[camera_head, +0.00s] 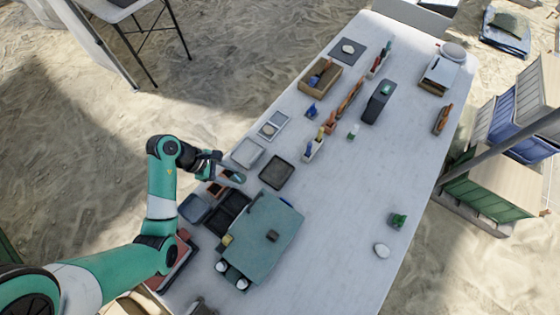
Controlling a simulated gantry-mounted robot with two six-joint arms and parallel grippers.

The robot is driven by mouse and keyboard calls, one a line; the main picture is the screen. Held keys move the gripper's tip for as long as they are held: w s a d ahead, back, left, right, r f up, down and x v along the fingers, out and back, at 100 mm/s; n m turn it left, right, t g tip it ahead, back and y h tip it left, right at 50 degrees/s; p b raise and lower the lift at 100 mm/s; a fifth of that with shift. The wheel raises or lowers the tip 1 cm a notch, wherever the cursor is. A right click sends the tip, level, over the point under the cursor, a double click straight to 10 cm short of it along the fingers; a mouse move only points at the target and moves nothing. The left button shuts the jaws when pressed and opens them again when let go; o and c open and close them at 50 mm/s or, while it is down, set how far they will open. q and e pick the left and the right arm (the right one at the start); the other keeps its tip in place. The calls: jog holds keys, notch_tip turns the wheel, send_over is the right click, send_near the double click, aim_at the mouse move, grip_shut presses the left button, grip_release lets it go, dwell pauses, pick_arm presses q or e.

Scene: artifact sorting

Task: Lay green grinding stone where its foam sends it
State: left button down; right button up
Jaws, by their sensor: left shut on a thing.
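My left gripper (222,170) reaches in from the left over the table's left edge, above small trays. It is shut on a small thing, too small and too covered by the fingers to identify. A green block (398,220) lies on the right part of the table, far from the gripper. Another small green piece (386,89) sits on a dark upright box (378,103). I cannot tell which, if any, is the green grinding stone, nor which piece is its foam. My right gripper is out of view.
Near the gripper are a pale tray (247,153), a dark tray (276,172), black bins (228,212) and a teal board (266,250) with a small dark block (272,236). A wooden box (318,78) stands farther back. A white stone (381,250) lies right. The table's middle right is clear.

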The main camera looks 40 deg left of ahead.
pick_arm(q)
jog(key=shift+w+a, duration=0.1)
jog(key=shift+a, duration=0.3)
jog(key=w+d+f+b, duration=0.2)
jog(key=w+f+b, duration=0.25)
jog(key=w, duration=0.45)
jog(key=b, duration=0.2)
send_over(277, 172)
jog(key=s+a, duration=0.1)
jog(key=s, duration=0.1)
jog(key=f, duration=0.4)
jog(key=shift+s+a+f, duration=0.1)
jog(key=shift+a+f, duration=0.1)
jog(key=shift+f, duration=0.2)
jog(key=shift+w, duration=0.2)
jog(key=shift+w+f+b, duration=0.15)
jog(key=shift+f+b, duration=0.2)
jog(key=shift+b, duration=0.1)
notch_tip(277, 172, down, 3)
jog(key=shift+f+b, duration=0.15)
jog(key=shift+b, duration=0.8)
jog(key=shift+w, duration=0.1)
